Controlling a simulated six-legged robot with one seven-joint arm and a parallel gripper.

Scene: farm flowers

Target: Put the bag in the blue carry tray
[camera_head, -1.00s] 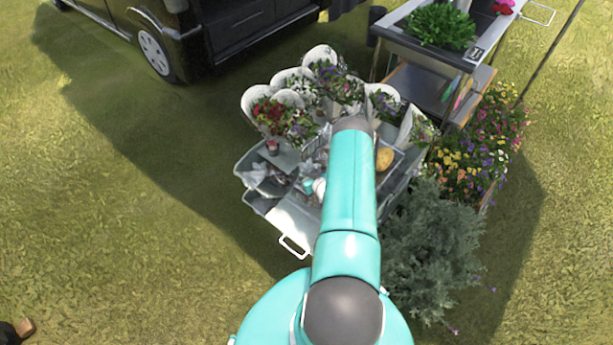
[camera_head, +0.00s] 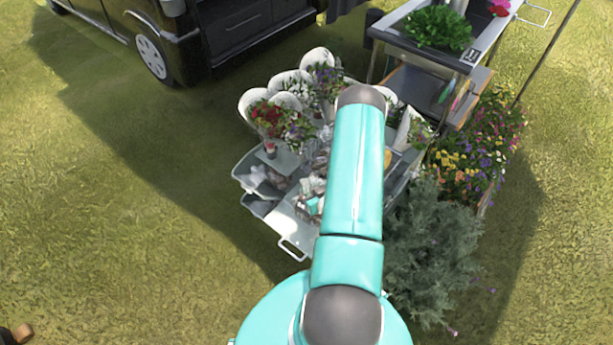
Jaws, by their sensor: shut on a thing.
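My gripper (camera_head: 313,204) shows only in part, as a small teal and pale patch beside my teal arm, low over the front middle of the cart. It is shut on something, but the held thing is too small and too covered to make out. Whitish, crumpled shapes lie close around it, and I cannot tell whether one of them is the bag. No tray on the cart is clearly blue, so I cannot pick out the blue carry tray. My arm hides the middle and right of the cart top.
The grey cart (camera_head: 290,222) has a left bin (camera_head: 243,168) holding clear, crumpled wrapping. Wrapped bouquets (camera_head: 268,115) stand along its back. A shrub (camera_head: 433,240) and flower boxes crowd its right side. A black van (camera_head: 205,35) stands behind. The grass at left is open.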

